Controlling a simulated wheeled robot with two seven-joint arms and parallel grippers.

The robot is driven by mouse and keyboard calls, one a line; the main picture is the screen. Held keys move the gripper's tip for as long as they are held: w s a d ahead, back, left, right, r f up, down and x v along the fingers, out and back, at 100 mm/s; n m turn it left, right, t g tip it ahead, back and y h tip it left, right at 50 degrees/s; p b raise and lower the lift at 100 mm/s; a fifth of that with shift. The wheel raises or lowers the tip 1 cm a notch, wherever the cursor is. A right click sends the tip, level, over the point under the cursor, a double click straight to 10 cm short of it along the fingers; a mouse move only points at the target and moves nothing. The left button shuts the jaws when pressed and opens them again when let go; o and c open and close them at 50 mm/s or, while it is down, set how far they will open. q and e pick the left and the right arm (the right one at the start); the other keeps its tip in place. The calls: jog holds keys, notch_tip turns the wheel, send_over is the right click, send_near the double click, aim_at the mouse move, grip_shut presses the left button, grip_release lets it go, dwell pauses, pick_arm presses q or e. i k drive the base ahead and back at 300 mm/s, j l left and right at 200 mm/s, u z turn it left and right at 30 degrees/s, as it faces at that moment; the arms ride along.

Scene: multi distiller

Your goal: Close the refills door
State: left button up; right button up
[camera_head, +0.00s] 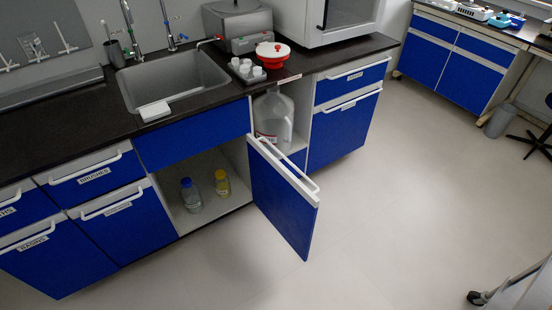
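The blue refills door (280,204) stands open below the sink. It is hinged on the right side of the cabinet opening and swings out over the floor. Its white handle (288,166) runs along the top edge. The open cabinet (207,166) under the sink holds a bottle with a blue cap (191,196) and a bottle with a yellow cap (222,184). Any label on the door is not readable from here. Neither of my grippers is in view.
A sink (172,82) is set in the black counter (60,120). A large clear jug (273,117) stands in an open niche right of the cabinet. Closed blue drawers flank both sides. The floor (390,200) in front and right is clear. A wheeled item (515,290) is at lower right.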

aim_at(289, 206)
jog(key=i+l+u, duration=0.5)
jog(key=l, duration=0.15)
jog(key=i+l+u, duration=0.1)
jog(key=l+u, duration=0.15)
jog(key=l, duration=0.15)
jog(key=i+l+u, duration=0.2)
jog(key=l, duration=0.2)
jog(key=l+u, duration=0.25)
jog(key=l, duration=0.15)
jog(key=l+u, duration=0.2)
jog(key=l, duration=0.25)
jog(key=l+u, duration=0.2)
jog(key=l, duration=0.25)
jog(key=k+l+u, duration=0.25)
jog(key=l, duration=0.2)
jog(key=l+u, duration=0.2)
jog(key=l, duration=0.25)
